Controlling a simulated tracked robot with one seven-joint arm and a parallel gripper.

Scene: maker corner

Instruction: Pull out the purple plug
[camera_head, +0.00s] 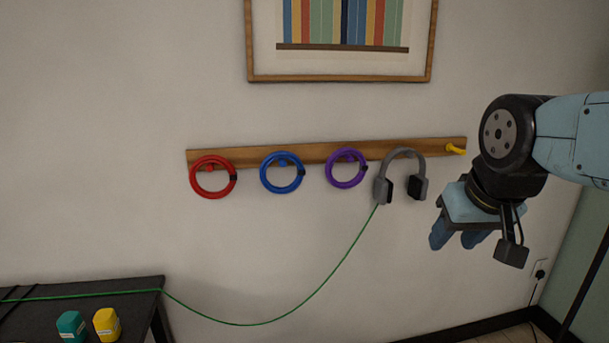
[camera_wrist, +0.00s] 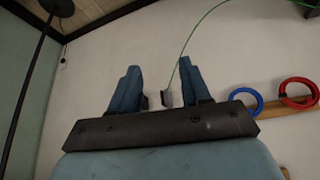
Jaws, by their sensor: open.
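I see no purple plug in either view. The only purple things I see are a coiled ring (camera_head: 329,169) and its peg on the wall rail. My gripper (camera_head: 456,241) hangs open and empty at the right, below and right of the grey headphones (camera_head: 382,191). In the wrist view my gripper (camera_wrist: 160,70) has its two blue fingers apart. Part of the headphones (camera_wrist: 167,98) shows between them, beyond the fingers. A green cable (camera_head: 311,297) runs from the headphones down and left across the dark table.
A wooden rail (camera_head: 232,154) bears a red ring (camera_head: 193,182), a blue ring (camera_head: 263,179) and a bare yellow peg (camera_head: 456,149). A wall socket (camera_head: 543,265) with a dark plug is low right. Teal (camera_head: 71,325) and yellow (camera_head: 107,323) objects stand on the table (camera_head: 135,288).

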